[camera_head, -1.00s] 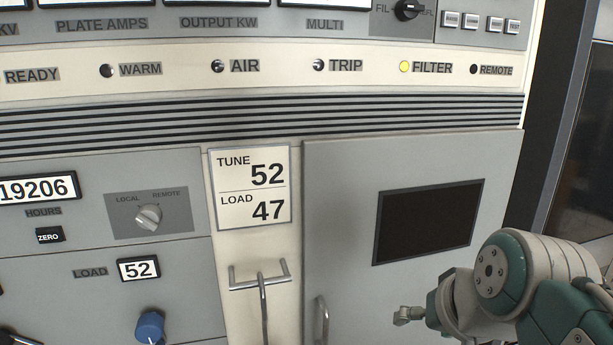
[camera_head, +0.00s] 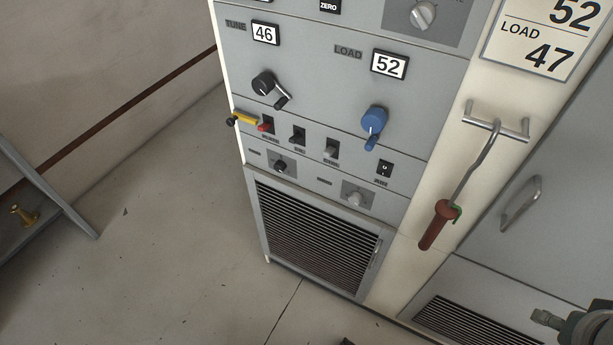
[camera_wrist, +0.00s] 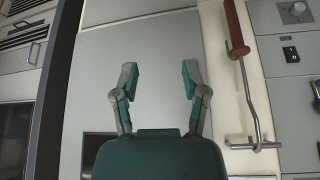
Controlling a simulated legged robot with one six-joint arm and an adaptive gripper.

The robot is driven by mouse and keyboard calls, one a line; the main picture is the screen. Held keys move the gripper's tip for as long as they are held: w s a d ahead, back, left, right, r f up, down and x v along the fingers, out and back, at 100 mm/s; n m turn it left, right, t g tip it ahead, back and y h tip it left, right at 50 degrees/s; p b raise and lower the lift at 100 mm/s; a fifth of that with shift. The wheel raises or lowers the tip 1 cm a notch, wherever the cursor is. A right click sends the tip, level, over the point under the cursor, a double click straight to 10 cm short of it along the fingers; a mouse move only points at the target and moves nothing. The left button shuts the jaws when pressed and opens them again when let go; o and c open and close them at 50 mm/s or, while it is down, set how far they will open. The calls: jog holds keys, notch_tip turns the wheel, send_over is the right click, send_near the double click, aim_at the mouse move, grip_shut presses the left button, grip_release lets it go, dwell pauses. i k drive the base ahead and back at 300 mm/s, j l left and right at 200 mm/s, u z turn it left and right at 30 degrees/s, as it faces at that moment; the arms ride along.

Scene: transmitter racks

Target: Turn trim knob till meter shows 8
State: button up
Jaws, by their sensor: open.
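Two small knobs sit on the lower control panel: a dark knob (camera_head: 281,166) and a pale grey knob (camera_head: 355,197). Their labels are too small to read, so I cannot tell which is the trim knob. The pale knob also shows upside down at the top right of the wrist view (camera_wrist: 296,12). A small dark square with a white mark (camera_head: 384,168) sits above the pale knob; I cannot tell whether it is a meter or switch. I see no meter reading 8. My gripper (camera_wrist: 158,82) is open and empty, facing a plain grey door, left of the knob panel.
A red-handled hook (camera_head: 438,226) hangs from a metal bracket (camera_head: 496,120) right of the panel. Above the small knobs are a black crank (camera_head: 265,83), a blue crank (camera_head: 374,121), and TUNE 46 and LOAD 52 counters. Several toggle switches stand between. Open floor (camera_head: 180,235) lies left.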

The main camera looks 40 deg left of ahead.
aim_at(280, 166)
jog(key=u, duration=1.65)
